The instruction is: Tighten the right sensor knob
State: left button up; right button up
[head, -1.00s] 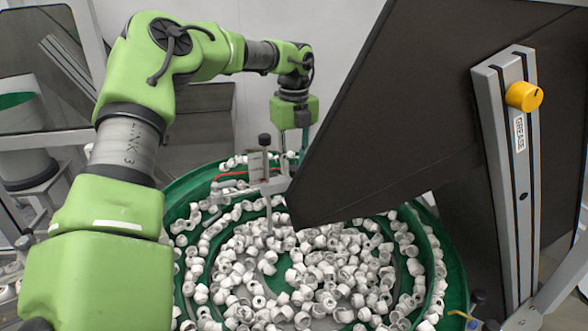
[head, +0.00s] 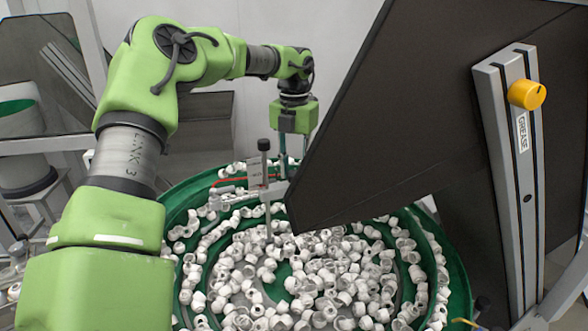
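A small black knob (head: 264,145) tops an upright post on the grey sensor bracket (head: 258,172), at the back of the bowl. I cannot tell whether it is the right sensor's knob. My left gripper (head: 293,146) points down just right of this knob, apart from it in the picture. Its fingers are small and lie close to the dark panel's edge, so their opening is unclear. My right gripper is not in view.
A green feeder bowl (head: 455,275) full of white caps (head: 325,265) lies below. A large dark panel (head: 400,110) slants across the right. A grey rail (head: 505,150) labelled GREASE carries a yellow knob (head: 527,95).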

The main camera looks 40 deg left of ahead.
aim_at(294, 173)
pick_arm(q)
jog(key=shift+m, duration=1)
jog(key=o, duration=1.1)
notch_tip(294, 173, up, 12)
jog(key=shift+r, duration=0.1)
